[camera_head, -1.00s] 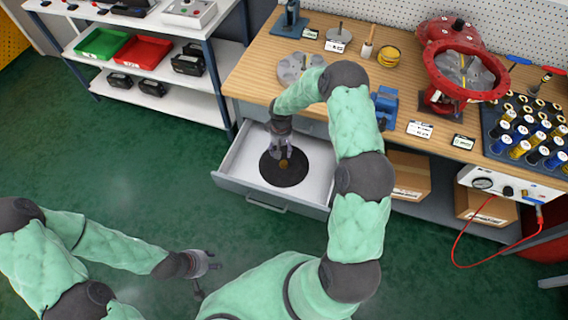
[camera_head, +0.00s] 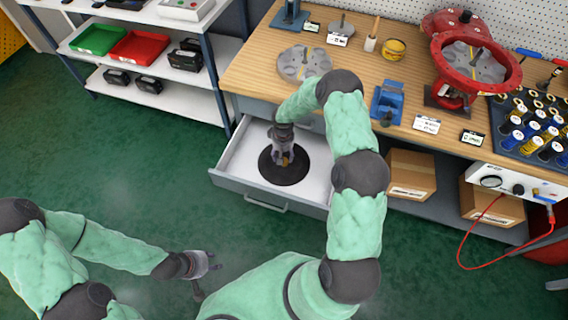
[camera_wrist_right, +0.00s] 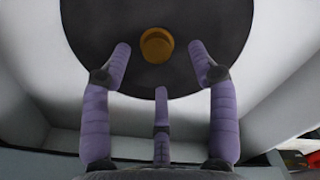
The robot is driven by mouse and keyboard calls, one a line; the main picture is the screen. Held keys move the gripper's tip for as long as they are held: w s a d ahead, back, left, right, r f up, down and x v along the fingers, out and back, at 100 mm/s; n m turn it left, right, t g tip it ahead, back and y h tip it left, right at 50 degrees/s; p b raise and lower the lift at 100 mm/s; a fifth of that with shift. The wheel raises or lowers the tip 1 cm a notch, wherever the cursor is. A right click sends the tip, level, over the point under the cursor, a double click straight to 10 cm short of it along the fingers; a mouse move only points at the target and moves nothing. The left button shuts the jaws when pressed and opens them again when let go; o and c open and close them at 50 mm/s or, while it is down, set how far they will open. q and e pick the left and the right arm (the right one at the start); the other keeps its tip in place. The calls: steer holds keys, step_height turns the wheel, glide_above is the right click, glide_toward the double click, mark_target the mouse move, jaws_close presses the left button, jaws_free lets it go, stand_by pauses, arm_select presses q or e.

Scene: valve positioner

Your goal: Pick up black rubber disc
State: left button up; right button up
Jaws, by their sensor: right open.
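The black rubber disc (camera_head: 292,176) lies flat in the open white drawer (camera_head: 239,162) under the workbench. It has a small brass-coloured hub (camera_wrist_right: 157,45) at its middle. My right gripper (camera_head: 287,160) points down over the disc and partly hides it in the head view. In the right wrist view its three fingers (camera_wrist_right: 160,75) are spread apart with nothing between them, and the hub shows just beyond the fingertips. Whether they touch the disc is unclear. My left gripper (camera_head: 212,262) is open and empty, over the green floor left of my body.
The wooden benchtop (camera_head: 345,70) above carries a grey round plate (camera_head: 304,63), a blue vise-like block (camera_head: 387,101) and a red valve body (camera_head: 470,62). A shelf with green (camera_head: 98,40) and red (camera_head: 139,46) trays stands at left.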

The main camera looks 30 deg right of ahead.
step_height(320, 180, down, 4)
steer(key=shift+s+d+r+b, duration=0.1)
steer(key=shift+d+b, duration=0.05)
steer(key=shift+b, duration=0.5)
steer(key=shift+c, duration=0.3)
jaws_close()
steer(key=shift+r, duration=0.15)
